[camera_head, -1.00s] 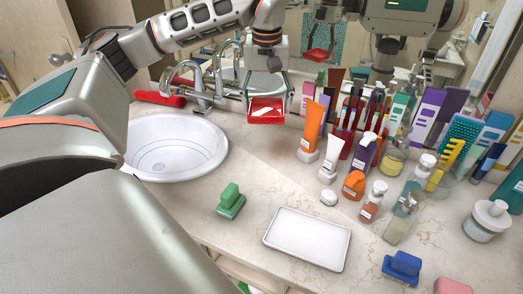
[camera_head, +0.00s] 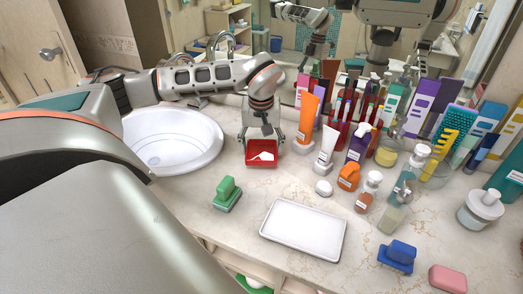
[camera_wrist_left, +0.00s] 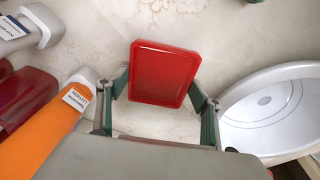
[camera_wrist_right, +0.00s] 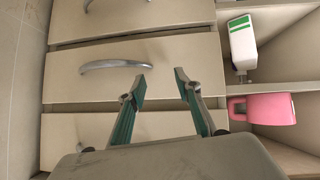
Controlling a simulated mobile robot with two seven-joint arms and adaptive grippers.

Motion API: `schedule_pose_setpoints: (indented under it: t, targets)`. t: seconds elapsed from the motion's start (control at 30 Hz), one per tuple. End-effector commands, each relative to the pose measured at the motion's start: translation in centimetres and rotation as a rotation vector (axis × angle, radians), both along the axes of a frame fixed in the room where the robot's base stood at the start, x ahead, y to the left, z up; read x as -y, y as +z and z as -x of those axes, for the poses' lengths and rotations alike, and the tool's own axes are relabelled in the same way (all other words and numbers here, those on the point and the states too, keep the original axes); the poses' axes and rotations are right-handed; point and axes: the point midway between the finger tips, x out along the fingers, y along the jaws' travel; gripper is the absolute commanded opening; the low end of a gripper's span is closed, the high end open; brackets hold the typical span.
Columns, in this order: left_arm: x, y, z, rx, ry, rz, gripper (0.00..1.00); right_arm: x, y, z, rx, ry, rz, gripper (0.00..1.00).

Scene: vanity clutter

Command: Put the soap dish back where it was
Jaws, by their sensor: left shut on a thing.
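The red soap dish (camera_head: 261,161) is between the fingers of my left gripper (camera_head: 263,145), near the back of the counter, right of the sink. A white patch shows inside it; I cannot tell whether that is a gleam or a thing. In the left wrist view the red dish (camera_wrist_left: 163,75) is gripped by its two sides, the fingers of my left gripper (camera_wrist_left: 162,95) shut on it. I cannot tell whether it touches the counter. My right gripper (camera_wrist_right: 161,86) is open and empty, low in front of the drawers; the head view does not show it directly.
The sink (camera_head: 172,141) is left of the dish. An orange tube (camera_head: 307,118) and crowded bottles stand close on its right. A green brush (camera_head: 228,193), a white tray (camera_head: 303,231), a blue brush (camera_head: 397,255) and a pink soap (camera_head: 447,279) lie nearer. Bare counter lies between dish and tray.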

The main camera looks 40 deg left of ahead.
Motion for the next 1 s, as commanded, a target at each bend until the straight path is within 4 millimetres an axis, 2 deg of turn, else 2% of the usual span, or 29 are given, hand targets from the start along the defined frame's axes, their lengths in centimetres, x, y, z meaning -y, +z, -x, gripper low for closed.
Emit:
schedule_pose_setpoints:
  t: [0.13,0.53,0.57,0.6,1.0]
  targets:
    - [0.0,-1.4,0.0,-0.001,0.000,0.001,0.34,0.2,0.1,-0.1,0.001,-0.002,0.002,0.33]
    - [0.0,-1.9,0.0,0.001,-0.001,0.000,0.34,0.2,0.0,-0.1,-0.001,-0.012,-0.002,0.33]
    - [0.0,-1.9,0.0,0.001,-0.001,0.001,0.73,0.1,0.0,-0.1,-0.001,-0.013,-0.003,0.33]
    - [0.0,-1.8,0.0,0.001,-0.001,0.001,0.82,0.1,0.0,-0.1,-0.001,-0.013,-0.004,0.33]
    - [0.0,-1.5,0.0,0.001,0.000,0.001,0.82,-0.1,0.0,-0.1,-0.002,-0.011,-0.005,0.33]
